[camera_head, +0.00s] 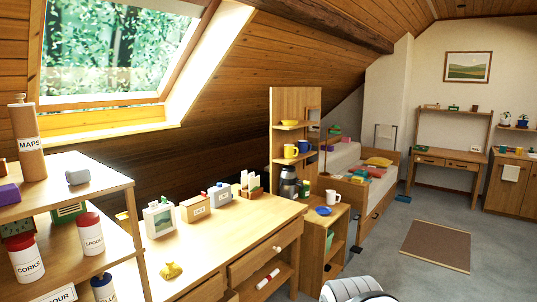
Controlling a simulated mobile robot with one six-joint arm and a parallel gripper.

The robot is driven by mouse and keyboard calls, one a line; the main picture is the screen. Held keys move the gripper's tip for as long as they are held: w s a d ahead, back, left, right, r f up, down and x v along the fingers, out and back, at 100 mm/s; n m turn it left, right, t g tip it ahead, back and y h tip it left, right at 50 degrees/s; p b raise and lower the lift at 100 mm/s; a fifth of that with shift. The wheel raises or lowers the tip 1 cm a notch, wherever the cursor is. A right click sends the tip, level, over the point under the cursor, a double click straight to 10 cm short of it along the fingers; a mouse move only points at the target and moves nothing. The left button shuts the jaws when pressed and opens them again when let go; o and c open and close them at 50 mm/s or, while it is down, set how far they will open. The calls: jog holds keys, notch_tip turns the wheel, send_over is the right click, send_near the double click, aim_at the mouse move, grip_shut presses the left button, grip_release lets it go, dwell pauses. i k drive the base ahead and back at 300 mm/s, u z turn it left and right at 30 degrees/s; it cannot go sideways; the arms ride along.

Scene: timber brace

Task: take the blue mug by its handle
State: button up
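A small blue mug (304,147) stands on a shelf of the tall wooden shelf unit (283,108) in the middle of the view. A yellow mug (290,151) stands just to its left. The blue mug is far off and too small to make out which way its handle points. A white and grey rounded part of my own arm shows at the bottom edge, well apart from the mug. My gripper's fingers are not in view.
The long wooden desk (205,245) stands left. The sloping roof is low there. Grey floor (385,262) is free to the right, around a brown mat (436,246).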

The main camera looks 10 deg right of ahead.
aim_at(302, 144)
jog(key=z, duration=0.25)
jog(key=i, duration=0.65)
jog(key=z, duration=0.55)
jog(key=i, duration=3.6)
jog(key=u, duration=0.75)
jog(key=k, duration=0.85)
jog(key=u, duration=0.15)
jog(key=i, duration=0.9)
jog(key=z, duration=0.1)
